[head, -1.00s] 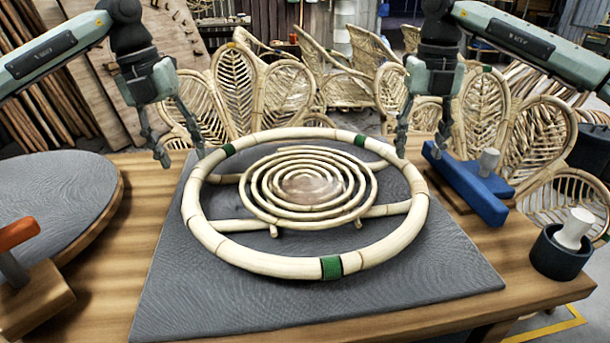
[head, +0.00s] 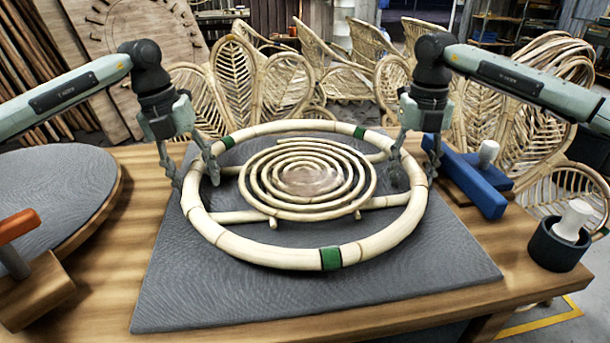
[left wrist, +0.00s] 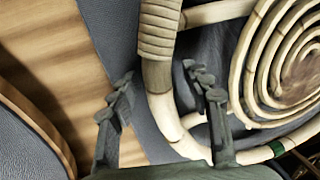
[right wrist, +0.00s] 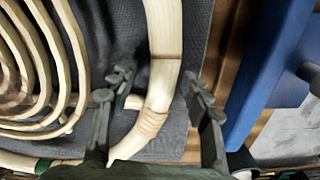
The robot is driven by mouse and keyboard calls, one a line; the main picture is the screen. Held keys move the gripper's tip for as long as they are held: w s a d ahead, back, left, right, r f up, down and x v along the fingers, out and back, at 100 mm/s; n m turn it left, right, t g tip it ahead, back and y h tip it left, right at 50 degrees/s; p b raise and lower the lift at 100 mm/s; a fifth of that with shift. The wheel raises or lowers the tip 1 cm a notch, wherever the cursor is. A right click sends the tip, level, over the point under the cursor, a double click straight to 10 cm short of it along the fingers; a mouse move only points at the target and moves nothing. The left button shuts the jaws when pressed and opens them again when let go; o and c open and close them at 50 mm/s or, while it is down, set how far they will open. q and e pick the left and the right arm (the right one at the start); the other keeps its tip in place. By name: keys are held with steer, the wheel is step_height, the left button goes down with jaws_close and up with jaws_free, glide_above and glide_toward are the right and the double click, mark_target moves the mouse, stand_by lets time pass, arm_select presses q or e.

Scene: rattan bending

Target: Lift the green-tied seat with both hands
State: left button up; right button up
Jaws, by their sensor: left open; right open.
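The green-tied seat (head: 290,260) is a pale rattan ring with green bands and a coiled spiral in its middle. It lies flat on a grey mat. My left gripper (head: 196,182) is open at the ring's left side, one finger outside and one inside the rim. The left wrist view shows the rim (left wrist: 162,95) between the open fingers (left wrist: 160,98). My right gripper (head: 414,182) is open at the ring's right side, also astride the rim. The right wrist view shows the rim (right wrist: 163,60) between its fingers (right wrist: 160,95). Neither gripper is shut on it.
The grey mat (head: 190,300) lies on a wooden table (head: 60,320). A blue tool (head: 470,182) lies close to the right of my right gripper. A dark cup (head: 558,245) stands at the right edge. A round grey-topped board (head: 60,190) and an orange-handled tool (head: 18,225) are at left.

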arm_select(q)
jaws_close()
arm_select(e)
jaws_close()
arm_select(q)
steer(key=shift+r, duration=0.1)
arm_select(e)
steer(key=shift+r, duration=0.1)
